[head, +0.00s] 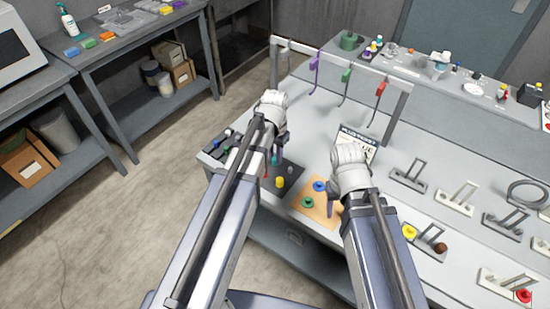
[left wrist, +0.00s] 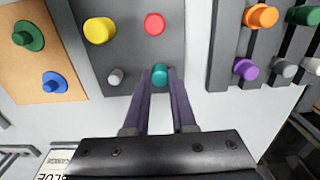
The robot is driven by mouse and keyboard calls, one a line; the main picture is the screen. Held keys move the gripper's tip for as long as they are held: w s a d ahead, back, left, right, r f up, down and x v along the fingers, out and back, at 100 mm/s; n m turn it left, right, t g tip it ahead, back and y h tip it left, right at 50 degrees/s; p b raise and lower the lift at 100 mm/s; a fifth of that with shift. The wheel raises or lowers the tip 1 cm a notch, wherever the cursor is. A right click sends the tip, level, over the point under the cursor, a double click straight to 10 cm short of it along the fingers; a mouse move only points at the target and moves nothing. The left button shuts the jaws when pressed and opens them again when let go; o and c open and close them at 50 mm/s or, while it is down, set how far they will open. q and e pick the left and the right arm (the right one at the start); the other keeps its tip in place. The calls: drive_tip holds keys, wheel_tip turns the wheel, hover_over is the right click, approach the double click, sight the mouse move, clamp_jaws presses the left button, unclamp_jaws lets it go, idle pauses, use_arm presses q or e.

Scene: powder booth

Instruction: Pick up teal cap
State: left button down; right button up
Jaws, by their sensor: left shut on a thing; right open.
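The teal cap (left wrist: 159,75) is between the fingertips of my left gripper (left wrist: 160,78), which is shut on it at the edge of a dark grey board (left wrist: 133,50). I cannot tell whether the cap is clear of the board. In the head view my left gripper (head: 275,158) is over the far left side of that board, its fingers partly hidden by my arm. My right gripper (head: 331,210) is open over the orange board, its fingers pointing down and partly hidden by its own arm.
A yellow cap (left wrist: 99,30), red cap (left wrist: 154,24) and grey cap (left wrist: 115,77) stand on the dark board. The orange board (left wrist: 55,58) bears green and blue caps. A slotted dark rack (left wrist: 236,45) holds several caps. A hook rail (head: 340,55) stands behind.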

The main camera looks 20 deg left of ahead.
use_arm(q)
drive_tip(key=shift+r, duration=0.15)
use_arm(e)
drive_tip(key=shift+r, duration=0.15)
use_arm(q)
wheel_tip(320, 180, up, 10)
drive_tip(key=p, duration=1)
use_arm(e)
wheel_tip(320, 180, up, 10)
use_arm(q)
wheel_tip(320, 180, down, 5)
drive_tip(key=b, duration=0.5)
drive_tip(key=shift+f, duration=0.2)
use_arm(e)
wheel_tip(320, 180, down, 5)
drive_tip(key=shift+f, duration=0.2)
use_arm(q)
drive_tip(key=shift+r, duration=0.15)
use_arm(e)
drive_tip(key=shift+r, duration=0.2)
